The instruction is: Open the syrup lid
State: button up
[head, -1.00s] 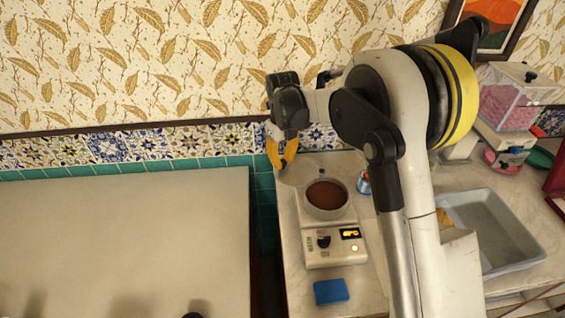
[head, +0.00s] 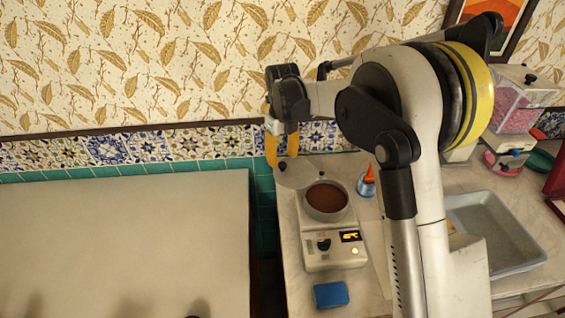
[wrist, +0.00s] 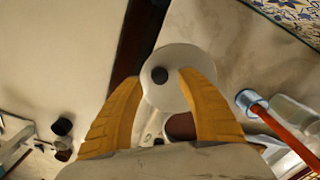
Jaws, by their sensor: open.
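The syrup pot (head: 328,214) is a round metal pot on a white appliance, with brown syrup (head: 325,199) exposed in it. Its lid (head: 299,176), a pale disc with a black knob, is off the pot's mouth at the back left. Whether it is hinged or loose I cannot tell. My gripper (head: 282,160) is open at the lid's knob, fingers pointing down. Contact with the knob is unclear. The pot is mostly hidden there.
The appliance (head: 333,250) has a lit display. A blue block (head: 331,294) lies in front. A blue container with an orange top (head: 366,185) stands right of the pot. A grey basin (head: 495,263) is farther right, beyond my arm. The tiled wall (head: 230,141) is close behind.

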notch_tip(320, 180, up, 9)
jog(key=shift+r, duration=0.15)
jog(key=shift+s+d, duration=0.1)
dwell(0.3)
jog(key=s+d+r+n+t+b, duration=0.1)
jog(key=s+d+r+n+t, duration=0.15)
jog(key=s+d+n, duration=0.4)
jog(key=s+d+r+n+t+b, duration=0.1)
jog(key=s+d+r+n+b, duration=0.15)
jog(key=s+d+n, duration=0.4)
jog(key=s+d+f+n+t, duration=0.2)
jog(key=s+f+n, duration=0.1)
jog(key=s+n, duration=0.4)
jog(key=s+d+f+n+t, duration=0.1)
jog(key=s+d+f+n, duration=0.2)
jog(key=s+n, duration=0.5)
jog(key=shift+s+f+n+t+b, duration=0.15)
jog(key=shift+s+n+t+b, duration=0.2)
jog(key=shift+s, duration=0.1)
